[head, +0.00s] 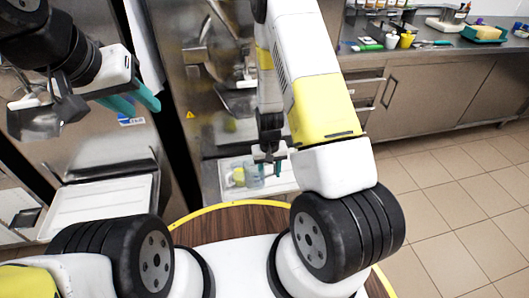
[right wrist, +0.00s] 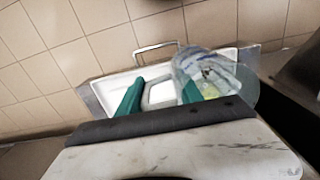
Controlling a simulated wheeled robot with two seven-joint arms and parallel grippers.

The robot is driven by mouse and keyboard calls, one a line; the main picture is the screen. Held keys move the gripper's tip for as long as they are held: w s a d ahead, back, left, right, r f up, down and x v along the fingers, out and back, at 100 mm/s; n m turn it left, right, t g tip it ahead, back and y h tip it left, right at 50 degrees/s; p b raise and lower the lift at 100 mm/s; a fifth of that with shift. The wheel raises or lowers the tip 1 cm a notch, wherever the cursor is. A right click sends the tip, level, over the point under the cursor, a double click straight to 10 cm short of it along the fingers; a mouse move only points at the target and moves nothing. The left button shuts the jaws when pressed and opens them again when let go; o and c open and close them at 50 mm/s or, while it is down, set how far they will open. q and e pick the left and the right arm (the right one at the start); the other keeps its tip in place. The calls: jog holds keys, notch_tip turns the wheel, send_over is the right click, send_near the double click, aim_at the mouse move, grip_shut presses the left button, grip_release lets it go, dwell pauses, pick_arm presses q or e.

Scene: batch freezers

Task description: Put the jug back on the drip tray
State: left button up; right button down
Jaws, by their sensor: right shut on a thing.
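The clear jug (head: 245,176), with something yellow-green in or behind it, is at the right machine's white drip tray (head: 282,184). My right gripper (head: 270,156) is shut on the jug, at its side. In the right wrist view the jug (right wrist: 205,68) is by the right-hand finger, over the drip tray (right wrist: 120,82). I cannot tell whether its base touches the tray. My left gripper (head: 142,98) is empty, its teal fingers apart, in front of the left machine. My right arm hides part of the right machine.
A second white tray (head: 98,208) sits under the left freezer. A steel counter (head: 450,55) with cups, a sponge and small items runs along the back right. The tiled floor (head: 460,200) at right is clear. A round wooden top with a yellow rim (head: 225,207) lies near my arms.

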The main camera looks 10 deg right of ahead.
notch_tip(320, 180, down, 7)
jog(key=s, duration=0.3)
jog(key=w+d, duration=0.2)
jog(key=w, duration=0.2)
jog(key=w+d+f, duration=0.1)
jog(key=w+d, duration=0.1)
jog(key=w, duration=0.3)
jog(key=w+d, duration=0.2)
jog(key=w, duration=0.2)
jog(key=shift+w+d+f, duration=0.1)
jog(key=shift+w+f, duration=0.05)
jog(key=shift+w, duration=0.25)
jog(key=shift+w+d+f, duration=0.1)
jog(key=shift+w+f, duration=0.05)
jog(key=shift+f, duration=1.6)
jog(key=shift+f, duration=0.1)
jog(key=c, duration=0.8)
grip_release()
jog(key=shift+o, duration=0.2)
